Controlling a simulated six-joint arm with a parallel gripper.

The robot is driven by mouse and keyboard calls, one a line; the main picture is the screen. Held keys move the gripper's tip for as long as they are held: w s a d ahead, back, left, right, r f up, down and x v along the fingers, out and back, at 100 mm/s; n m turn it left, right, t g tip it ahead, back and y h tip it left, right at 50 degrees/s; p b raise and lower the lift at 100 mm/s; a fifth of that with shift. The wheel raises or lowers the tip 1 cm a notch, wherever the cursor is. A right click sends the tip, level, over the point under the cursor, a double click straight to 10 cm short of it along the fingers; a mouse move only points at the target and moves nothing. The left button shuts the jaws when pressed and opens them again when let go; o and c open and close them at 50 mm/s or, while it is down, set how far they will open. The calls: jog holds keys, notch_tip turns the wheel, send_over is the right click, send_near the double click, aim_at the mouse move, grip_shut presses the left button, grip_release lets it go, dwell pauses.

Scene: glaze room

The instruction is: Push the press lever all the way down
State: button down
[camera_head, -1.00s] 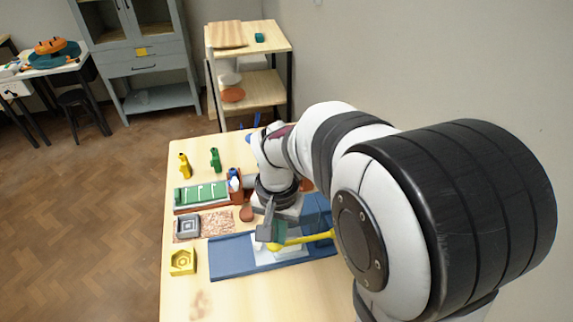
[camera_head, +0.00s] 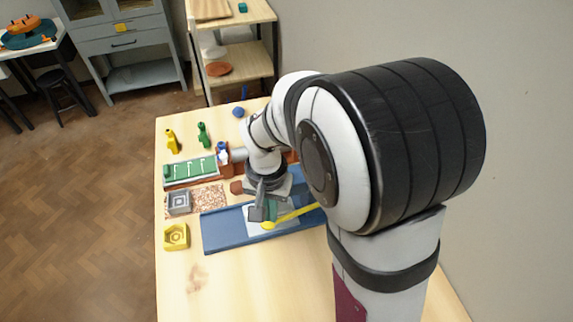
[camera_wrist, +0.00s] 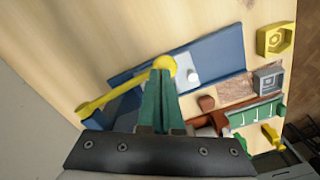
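The press lever (camera_head: 293,216) is a yellow bar with a round knob (camera_head: 268,225) at its end. It lies low and slanted over the blue press base (camera_head: 222,236), which has a white plate on it. My gripper (camera_head: 266,212) points down at the knob end. In the wrist view the lever bar (camera_wrist: 110,97) runs left from the knob (camera_wrist: 166,65). The green fingertips (camera_wrist: 161,72) are together right at the knob. Whether they touch it cannot be told, and nothing shows gripped between them. My arm hides the lever's far end in the head view.
Yellow (camera_head: 172,139) and green (camera_head: 204,134) bottle-like objects stand behind. The table's front left is clear.

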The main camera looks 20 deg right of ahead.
jog(key=shift+f, duration=0.35)
jog(key=shift+r, duration=0.1)
notch_tip(320, 180, up, 10)
dwell(0.5)
dwell(0.4)
jog(key=shift+r, duration=2.4)
jog(key=s+f+y, duration=0.1)
jog(key=s+f, duration=0.1)
jog(key=s, duration=0.7)
jog(key=s+f, duration=0.3)
jog(key=s, duration=0.7)
jog(key=shift+a+f+y, duration=0.25)
jog(key=shift+a+y, duration=0.1)
jog(key=shift+y, duration=0.05)
